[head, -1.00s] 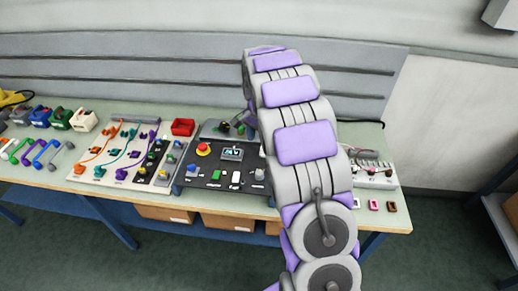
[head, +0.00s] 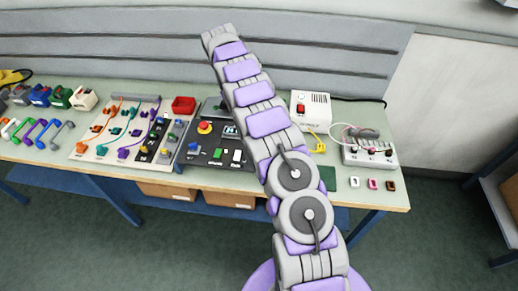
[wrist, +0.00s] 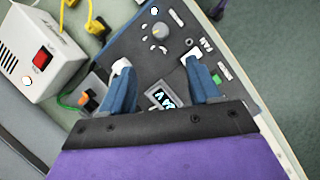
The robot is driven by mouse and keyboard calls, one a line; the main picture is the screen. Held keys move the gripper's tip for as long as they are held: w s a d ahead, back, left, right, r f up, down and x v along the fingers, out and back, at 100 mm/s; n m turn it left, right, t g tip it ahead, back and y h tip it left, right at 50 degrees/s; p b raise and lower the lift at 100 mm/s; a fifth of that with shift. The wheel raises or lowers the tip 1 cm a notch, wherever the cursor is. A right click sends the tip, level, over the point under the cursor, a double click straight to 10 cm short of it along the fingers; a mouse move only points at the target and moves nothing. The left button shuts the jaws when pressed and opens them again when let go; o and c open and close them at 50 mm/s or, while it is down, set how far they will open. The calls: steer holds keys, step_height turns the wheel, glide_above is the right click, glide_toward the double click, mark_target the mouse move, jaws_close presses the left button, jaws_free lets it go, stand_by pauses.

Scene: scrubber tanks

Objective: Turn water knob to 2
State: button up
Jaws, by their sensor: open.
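A black control panel (head: 208,158) lies on the bench, partly behind my arm in the head view. In the wrist view the panel (wrist: 137,45) carries a round grey knob (wrist: 160,31) with dial marks around it, beyond my fingertips. I cannot read a water label or the knob's setting. My gripper (wrist: 160,68) is open, with two blue fingers apart over the panel and nothing seen between them but panel. A white part (wrist: 121,65) shows by the left fingertip. My gripper is not clearly seen in the head view.
The panel also has a lit display (wrist: 162,98), a white switch (wrist: 190,56), a green button (wrist: 217,78) and a red emergency stop (head: 205,128). A white power box (head: 311,108) stands to the right. A cable board (head: 125,130) lies to the left.

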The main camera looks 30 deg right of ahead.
steer(key=b+x, duration=0.5)
steer(key=x, duration=1.2)
steer(key=shift+f, duration=0.15)
steer(key=shift+w, duration=0.1)
steer(key=c, duration=1)
steer(key=shift+m, duration=0.4)
steer(key=o, duration=1)
